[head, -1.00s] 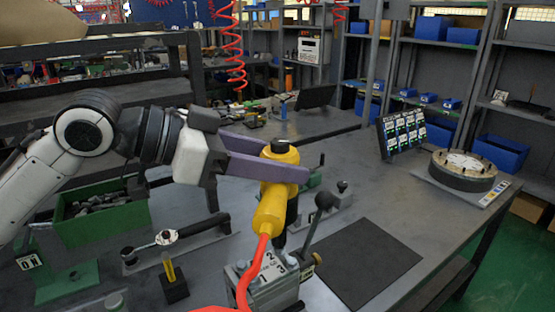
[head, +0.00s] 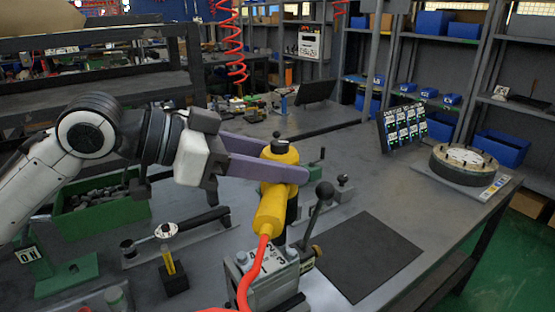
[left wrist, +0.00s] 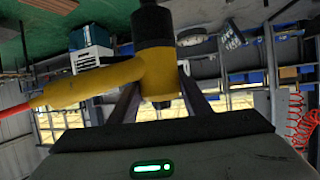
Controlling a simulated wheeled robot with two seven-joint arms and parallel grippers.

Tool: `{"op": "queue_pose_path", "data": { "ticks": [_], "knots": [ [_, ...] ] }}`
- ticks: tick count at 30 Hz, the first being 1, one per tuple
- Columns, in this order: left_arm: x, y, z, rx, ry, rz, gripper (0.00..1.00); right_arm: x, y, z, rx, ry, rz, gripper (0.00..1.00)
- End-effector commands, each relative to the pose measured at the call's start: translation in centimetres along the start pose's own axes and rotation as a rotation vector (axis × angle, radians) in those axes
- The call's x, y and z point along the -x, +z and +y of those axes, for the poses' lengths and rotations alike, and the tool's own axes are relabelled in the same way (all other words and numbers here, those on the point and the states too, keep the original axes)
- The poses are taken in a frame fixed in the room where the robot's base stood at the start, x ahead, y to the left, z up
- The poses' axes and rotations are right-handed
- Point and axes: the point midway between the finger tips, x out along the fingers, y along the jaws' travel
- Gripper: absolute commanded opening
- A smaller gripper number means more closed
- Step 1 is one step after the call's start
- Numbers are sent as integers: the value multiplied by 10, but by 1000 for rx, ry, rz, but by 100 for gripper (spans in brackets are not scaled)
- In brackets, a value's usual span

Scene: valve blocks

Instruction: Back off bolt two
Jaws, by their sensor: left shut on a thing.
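My left gripper (head: 288,162) is shut on a yellow power tool (head: 271,208) with a black cap on top and a red hose. In the left wrist view the tool (left wrist: 152,70) sits between the two fingers (left wrist: 160,102). Its dark nose points down at the back of the grey valve block (head: 262,286). The block has numbers on its top and several bolt heads (head: 242,257). The tool and hose partly cover the top, so I cannot tell whether the nose touches bolt two. My right gripper is not in view.
A lever with a black knob (head: 324,190) rises beside the block. A dark mat (head: 368,255) lies at right. A torque wrench (head: 190,236), a yellow piece on a black stand (head: 172,276) and a green bin (head: 100,213) are at left. A round flange (head: 463,168) stands at far right.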

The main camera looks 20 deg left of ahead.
Motion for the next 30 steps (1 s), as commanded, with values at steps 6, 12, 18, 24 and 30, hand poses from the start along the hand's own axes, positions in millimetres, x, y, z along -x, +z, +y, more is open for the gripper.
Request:
{"op": "queue_pose_path", "data": {
  "ticks": [6, 12, 18, 24, 30],
  "knots": [
    [2, -5, 0, -3, -2, 12, 8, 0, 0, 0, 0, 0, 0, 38],
    [2, -6, 0, -2, -2, 12, 8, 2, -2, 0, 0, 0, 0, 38],
    [2, -6, 0, -2, -2, 11, 8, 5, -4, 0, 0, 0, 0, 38],
    [2, -6, 0, -3, -2, 12, 8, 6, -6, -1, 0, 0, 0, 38],
    [2, -6, 0, -3, -2, 12, 8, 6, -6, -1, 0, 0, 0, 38]
  ]
}}
